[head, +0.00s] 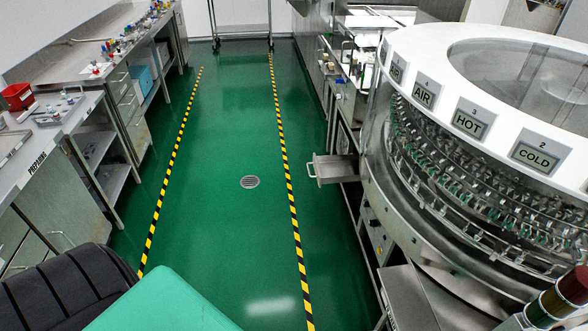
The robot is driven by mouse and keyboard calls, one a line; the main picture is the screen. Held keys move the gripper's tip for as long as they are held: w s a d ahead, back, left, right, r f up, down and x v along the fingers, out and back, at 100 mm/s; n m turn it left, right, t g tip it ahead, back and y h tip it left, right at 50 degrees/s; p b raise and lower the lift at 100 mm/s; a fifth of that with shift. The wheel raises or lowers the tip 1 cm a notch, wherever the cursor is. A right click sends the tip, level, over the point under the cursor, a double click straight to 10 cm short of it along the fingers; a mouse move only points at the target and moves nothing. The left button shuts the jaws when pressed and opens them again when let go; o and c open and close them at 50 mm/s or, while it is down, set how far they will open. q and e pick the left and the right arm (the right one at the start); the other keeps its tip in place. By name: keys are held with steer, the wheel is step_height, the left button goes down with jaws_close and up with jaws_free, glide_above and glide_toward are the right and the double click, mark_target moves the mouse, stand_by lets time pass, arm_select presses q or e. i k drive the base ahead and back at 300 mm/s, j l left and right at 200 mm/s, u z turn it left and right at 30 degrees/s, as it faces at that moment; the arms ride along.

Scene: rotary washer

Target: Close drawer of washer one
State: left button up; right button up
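A large round rotary washer (425,150) fills the right side, with a white top ring, a clear window and rows of glass bottles inside. Its ring has labels reading AIR, HOT with a 3, and COLD with a 2. A small metal drawer (333,170) sticks out into the aisle at the washer's left side, with a handle on its left front. It stands open. A second flat metal box or tray (408,298) juts out at the lower right; I cannot tell if it is a drawer. Neither of my grippers is in view.
The green floor aisle (225,230) is clear between two yellow-black stripes, with a round drain (250,182) in it. A workbench (95,75) with small items and a red bin (17,97) lines the left. A metal cart (240,20) stands at the far end.

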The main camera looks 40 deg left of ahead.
mark_target(328, 169)
steer(key=j+u, duration=0.15)
steer(key=u, duration=0.3)
steer(key=j+u, duration=0.1)
steer(key=u, duration=0.35)
steer(key=i+j, duration=0.2)
steer(key=i, duration=0.15)
steer(key=i+j+z, duration=0.6)
steer(key=z, duration=0.15)
